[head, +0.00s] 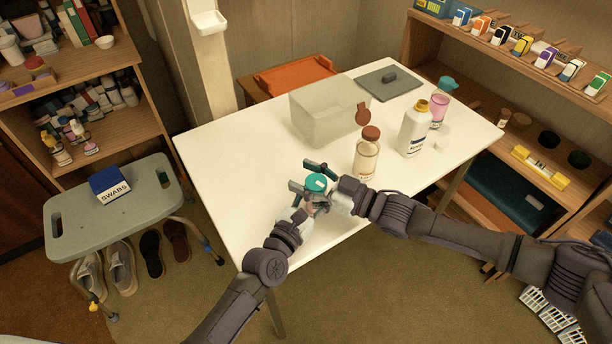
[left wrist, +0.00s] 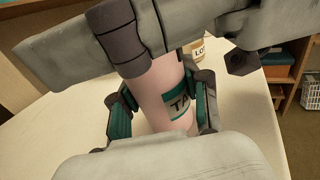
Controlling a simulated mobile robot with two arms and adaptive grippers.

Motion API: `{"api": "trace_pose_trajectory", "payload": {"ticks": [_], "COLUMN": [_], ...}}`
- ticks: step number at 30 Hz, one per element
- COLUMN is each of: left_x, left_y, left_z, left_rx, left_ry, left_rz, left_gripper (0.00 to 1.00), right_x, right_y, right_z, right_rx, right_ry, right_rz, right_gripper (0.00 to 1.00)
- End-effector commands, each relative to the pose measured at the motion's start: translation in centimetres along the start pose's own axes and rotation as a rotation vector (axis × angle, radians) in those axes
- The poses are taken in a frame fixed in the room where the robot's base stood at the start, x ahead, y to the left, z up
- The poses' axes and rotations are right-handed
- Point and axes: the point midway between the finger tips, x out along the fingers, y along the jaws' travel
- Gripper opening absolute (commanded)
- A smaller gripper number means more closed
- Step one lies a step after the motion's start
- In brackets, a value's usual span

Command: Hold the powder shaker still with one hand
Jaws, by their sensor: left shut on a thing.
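The powder shaker (head: 316,182) shows its teal cap in the head view, at the near edge of the white table. In the left wrist view its pink body (left wrist: 158,95) has a teal label partly reading "TA". My left gripper (left wrist: 163,112) is shut on this body, a finger on each side; its fingers are mostly hidden in the head view. My right gripper (head: 306,176) is at the cap, its fingers spread on either side of it. Whether they touch the cap I cannot tell. The shaker's top is hidden by the right gripper in the left wrist view.
A grey tray (head: 390,82) lies at the back. The table's left part is clear. A grey stool (head: 75,215) holds a swabs box (head: 110,184).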

Motion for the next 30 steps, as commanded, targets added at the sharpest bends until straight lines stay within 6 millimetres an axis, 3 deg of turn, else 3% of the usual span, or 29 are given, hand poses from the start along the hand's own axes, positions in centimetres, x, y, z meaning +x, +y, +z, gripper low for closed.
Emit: {"api": "trace_pose_trajectory", "payload": {"ticks": [1, 8, 21, 30], "left_x": [0.00, 0.00, -0.01, -0.01], "left_y": [0.00, 0.01, 0.36, 0.47], "left_z": [0.00, 0.00, -0.02, -0.06], "left_rx": [0.000, 0.000, -0.001, 0.000], "left_ry": [0.000, 0.000, 0.000, 0.000], "left_rz": [0.000, 0.000, 0.006, 0.008], "left_gripper": [0.06, 0.06, 0.06, 0.07], "right_x": [-0.01, -0.03, -0.06, 0.11], "right_y": [0.00, 0.01, -0.06, -0.18], "right_z": [0.00, 0.00, 0.04, -0.04], "right_rx": [0.000, 0.000, 0.001, 0.009], "right_ry": [0.000, 0.000, 0.001, 0.009], "right_rz": [0.000, 0.000, 0.006, 0.126], "right_gripper": [0.48, 0.09, 0.03, 0.03]}}
